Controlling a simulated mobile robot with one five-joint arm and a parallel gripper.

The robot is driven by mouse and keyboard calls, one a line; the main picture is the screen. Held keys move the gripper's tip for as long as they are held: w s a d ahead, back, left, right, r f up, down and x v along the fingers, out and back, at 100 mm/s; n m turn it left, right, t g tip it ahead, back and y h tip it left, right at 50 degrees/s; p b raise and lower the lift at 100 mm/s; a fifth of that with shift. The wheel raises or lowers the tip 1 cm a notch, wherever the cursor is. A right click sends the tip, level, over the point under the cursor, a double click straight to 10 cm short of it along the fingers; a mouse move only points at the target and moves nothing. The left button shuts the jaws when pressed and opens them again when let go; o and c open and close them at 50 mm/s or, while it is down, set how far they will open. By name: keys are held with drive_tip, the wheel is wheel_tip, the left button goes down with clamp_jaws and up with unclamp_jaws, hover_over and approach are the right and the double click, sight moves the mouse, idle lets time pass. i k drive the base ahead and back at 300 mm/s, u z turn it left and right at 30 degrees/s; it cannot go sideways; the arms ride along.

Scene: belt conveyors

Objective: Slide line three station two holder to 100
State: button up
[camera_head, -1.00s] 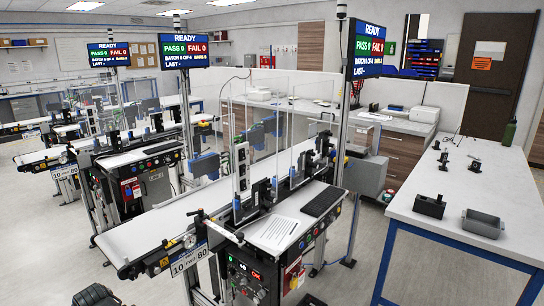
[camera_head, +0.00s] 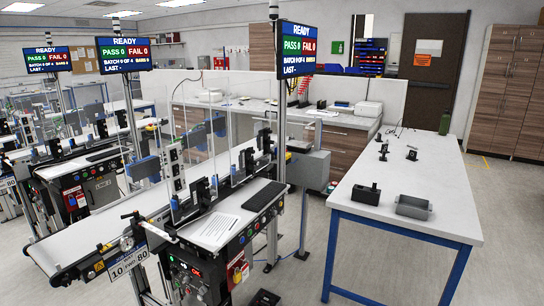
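The nearest conveyor (camera_head: 75,248) carries a sign (camera_head: 129,261) that seems to read "10 TWO 80". Black upright holders stand along its side, one near the front (camera_head: 201,191) and another farther back (camera_head: 246,160), beside clear panels. Another conveyor (camera_head: 58,170) with a similar control cabinet stands behind it to the left, and more lines lie beyond. No number 100 is readable, and I cannot tell which holder is line three station two. My gripper is not in view.
Open floor lies between conveyor and bench. A screen (camera_head: 300,50) reads READY, PASS 0, FAIL 0. Wooden cabinets stand far right.

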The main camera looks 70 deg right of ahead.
sight(249, 152)
drive_tip(key=k, duration=1.45)
drive_tip(key=z, duration=0.9)
drive_tip(key=i, duration=0.55)
drive_tip(key=u, duration=0.05)
